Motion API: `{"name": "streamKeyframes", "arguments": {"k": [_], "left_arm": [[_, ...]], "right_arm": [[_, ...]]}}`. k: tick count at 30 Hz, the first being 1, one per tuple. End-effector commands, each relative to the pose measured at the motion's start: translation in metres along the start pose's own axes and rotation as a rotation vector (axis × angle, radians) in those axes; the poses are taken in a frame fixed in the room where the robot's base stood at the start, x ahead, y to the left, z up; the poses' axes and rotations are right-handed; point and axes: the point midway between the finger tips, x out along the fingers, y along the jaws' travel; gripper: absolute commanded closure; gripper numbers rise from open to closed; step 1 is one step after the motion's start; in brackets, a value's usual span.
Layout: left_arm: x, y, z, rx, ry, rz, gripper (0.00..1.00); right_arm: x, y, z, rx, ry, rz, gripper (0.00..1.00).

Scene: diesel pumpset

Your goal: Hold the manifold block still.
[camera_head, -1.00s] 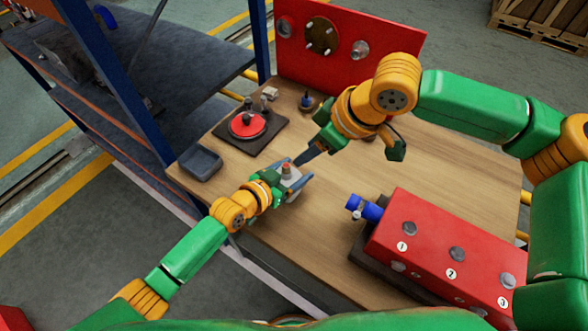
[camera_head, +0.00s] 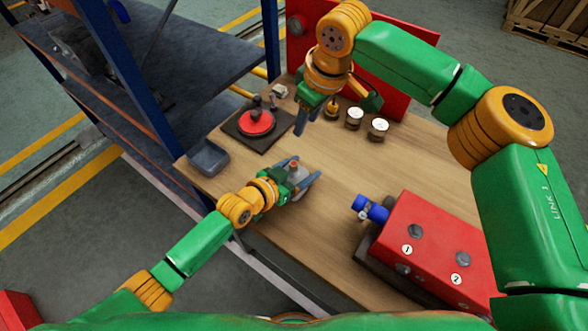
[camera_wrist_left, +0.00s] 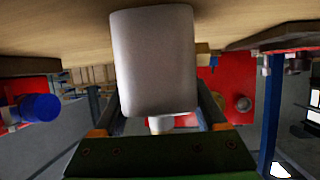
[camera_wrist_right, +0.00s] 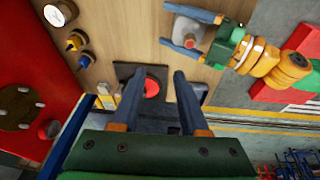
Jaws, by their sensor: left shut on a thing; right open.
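The manifold block, which I take to be the pale grey block (camera_head: 298,172) with a small reddish top, is at my left gripper (camera_head: 299,183) over the wooden table. My left gripper is shut on it, with a finger on either side. The block fills the upper middle of the left wrist view (camera_wrist_left: 152,62) and also shows in the right wrist view (camera_wrist_right: 190,30). Whether it touches the table is unclear. My right gripper (camera_head: 304,125) is open and empty, above and behind the block, apart from it. Its two fingers (camera_wrist_right: 158,77) show in the right wrist view.
A red disc on a dark plate (camera_head: 257,123) and a grey tray (camera_head: 207,158) are at the left. Round gauges (camera_head: 378,128) stand by the red panel (camera_head: 405,50). A red numbered box (camera_head: 440,250) with a blue fitting (camera_head: 371,209) is at the right. The middle right table is clear.

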Motion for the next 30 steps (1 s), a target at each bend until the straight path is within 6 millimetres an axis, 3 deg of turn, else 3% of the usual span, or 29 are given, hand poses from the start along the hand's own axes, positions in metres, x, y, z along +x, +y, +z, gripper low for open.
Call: {"name": "streamKeyframes", "arguments": {"k": [4, 9, 14, 24, 30], "left_arm": [[0.0, -0.001, 0.0, 0.001, -0.001, -0.001, 1.0], [0.0, -0.001, 0.001, 0.0, -0.001, -0.001, 1.0], [0.0, 0.0, 0.001, 0.0, -0.001, -0.001, 1.0], [0.0, 0.0, 0.001, 0.0, -0.002, 0.0, 1.0], [0.0, 0.0, 0.001, 0.0, -0.002, 0.0, 1.0]], "right_arm": [[0.002, -0.015, -0.009, 0.022, -0.143, -0.023, 0.56], [0.002, -0.036, -0.003, 0.035, -0.256, -0.065, 0.56], [0.008, -0.041, 0.001, 0.039, -0.286, -0.077, 0.56], [0.067, -0.047, 0.018, 0.041, -0.284, -0.081, 0.56], [0.086, -0.048, 0.024, 0.041, -0.283, -0.078, 0.56]]}}
